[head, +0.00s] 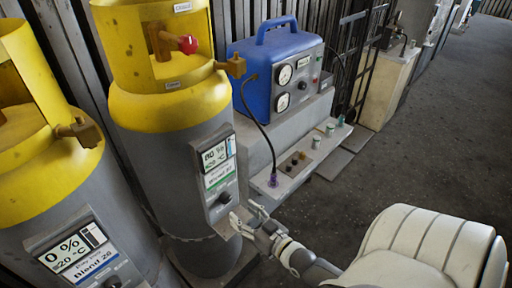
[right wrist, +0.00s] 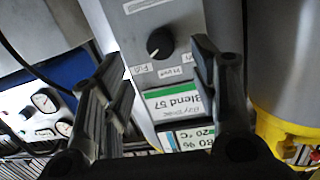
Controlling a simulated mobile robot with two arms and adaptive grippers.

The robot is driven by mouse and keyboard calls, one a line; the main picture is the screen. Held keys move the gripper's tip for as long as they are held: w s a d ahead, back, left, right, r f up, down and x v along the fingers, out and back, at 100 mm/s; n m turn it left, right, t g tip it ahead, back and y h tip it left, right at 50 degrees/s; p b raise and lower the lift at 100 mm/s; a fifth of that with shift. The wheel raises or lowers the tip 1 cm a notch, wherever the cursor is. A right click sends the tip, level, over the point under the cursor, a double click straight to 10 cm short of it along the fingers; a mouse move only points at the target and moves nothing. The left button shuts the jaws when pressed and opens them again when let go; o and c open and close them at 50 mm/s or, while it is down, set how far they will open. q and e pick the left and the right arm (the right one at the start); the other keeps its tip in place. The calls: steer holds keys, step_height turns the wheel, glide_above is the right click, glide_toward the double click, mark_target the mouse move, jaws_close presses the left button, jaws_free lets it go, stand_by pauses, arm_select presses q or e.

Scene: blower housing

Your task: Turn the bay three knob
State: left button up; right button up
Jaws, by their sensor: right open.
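A black knob (head: 224,197) is at the lower end of the panel (head: 213,165) on the middle yellow-topped cylinder (head: 172,150). In the right wrist view the knob (right wrist: 160,43) shows on a grey panel with an upside-down "Blend 57" label. My right gripper (head: 244,212) is open and empty, just in front of that panel and slightly below the knob in the head view. In the wrist view its fingers (right wrist: 157,54) stand either side of the knob, seemingly apart from it. No bay number is readable. My left gripper is out of view.
Another cylinder (head: 40,200) at the left has its own panel, labelled "Blend 28". A blue gauge unit (head: 285,65) with a black cable stands behind on a grey ledge, with small fittings in front. The dark floor at the right is clear.

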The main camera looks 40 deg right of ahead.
steer(key=shift+s+d+r, duration=0.1)
steer(key=shift+s+r, duration=0.05)
steer(key=shift+s, duration=1.15)
steer(key=shift+s+r, duration=0.1)
steer(key=shift+s, duration=1.2)
